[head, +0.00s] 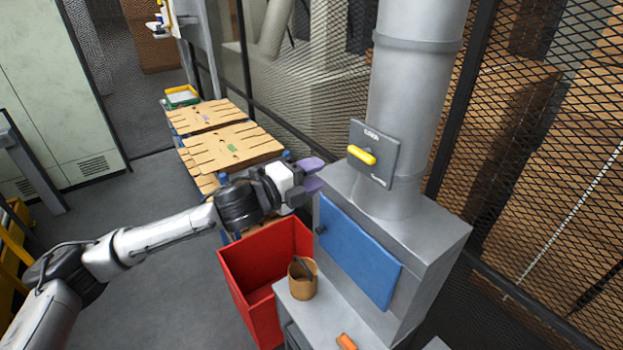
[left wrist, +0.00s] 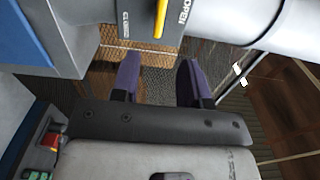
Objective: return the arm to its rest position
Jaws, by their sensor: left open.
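My left arm comes in from the left in the head view. Its gripper (head: 312,174) is open, with two purple fingers and nothing between them. It is in the air just left of the grey cabinet and the duct. In the left wrist view the two purple fingers (left wrist: 160,85) stand apart and empty. A grey plate with a yellow handle (head: 361,155) is on the duct, to the right of the fingertips. The handle also shows at the top of the left wrist view (left wrist: 160,17), beyond the fingers. My right gripper is not in view.
The grey cabinet (head: 437,235) has a blue panel (head: 357,252). A red bin (head: 262,258) stands left of it, and a brown cup (head: 303,280) sits on a grey surface. Slotted wooden boards (head: 232,146) lie behind the arm. Mesh fencing (head: 540,130) closes the right.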

